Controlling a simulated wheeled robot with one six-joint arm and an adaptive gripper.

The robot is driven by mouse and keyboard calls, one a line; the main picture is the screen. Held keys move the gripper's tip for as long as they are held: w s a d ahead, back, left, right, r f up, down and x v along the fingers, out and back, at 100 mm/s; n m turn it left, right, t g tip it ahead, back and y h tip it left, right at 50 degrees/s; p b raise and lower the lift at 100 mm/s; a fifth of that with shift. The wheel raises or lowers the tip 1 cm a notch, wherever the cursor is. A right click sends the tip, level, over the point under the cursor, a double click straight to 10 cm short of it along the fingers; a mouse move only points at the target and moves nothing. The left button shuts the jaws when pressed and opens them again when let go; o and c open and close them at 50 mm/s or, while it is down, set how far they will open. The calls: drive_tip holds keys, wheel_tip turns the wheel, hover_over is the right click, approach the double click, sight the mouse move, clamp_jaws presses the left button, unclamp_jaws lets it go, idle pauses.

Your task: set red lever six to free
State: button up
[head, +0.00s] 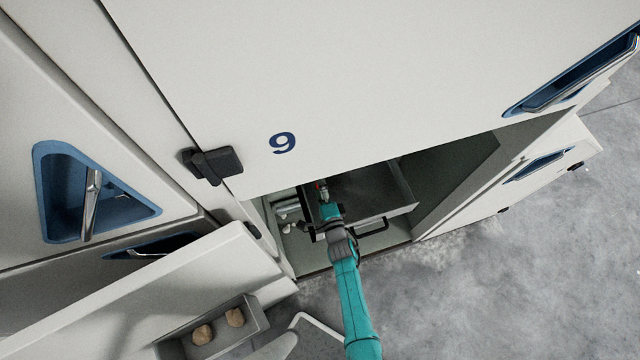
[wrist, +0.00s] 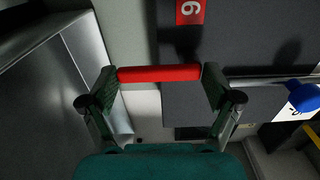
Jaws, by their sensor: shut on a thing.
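The red lever (wrist: 160,73) shows in the wrist view as a red bar lying level across the picture. My gripper (wrist: 160,85) has one finger at each end of the bar and is shut on it. A red label (wrist: 190,11) with a white digit sits just above the lever; from its turned angle it could read 6 or 9. In the head view my gripper (head: 322,192) is inside the low opening under the white panel marked 9. Only a small speck of red shows there; the lever's shape and setting cannot be made out.
A metal box with a handle (head: 372,232) is right of my gripper in the opening. A blue knob (wrist: 303,97) on a rod is at the wrist view's right. A tray (head: 168,350) with brown lumps is lower left. Grey floor (head: 520,280) at right is clear.

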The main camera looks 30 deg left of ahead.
drive_tip(key=shift+w+f, duration=0.1)
drive_tip(key=shift+f, duration=0.05)
drive_tip(key=o, duration=1.4)
drive_tip(key=v, duration=1.2)
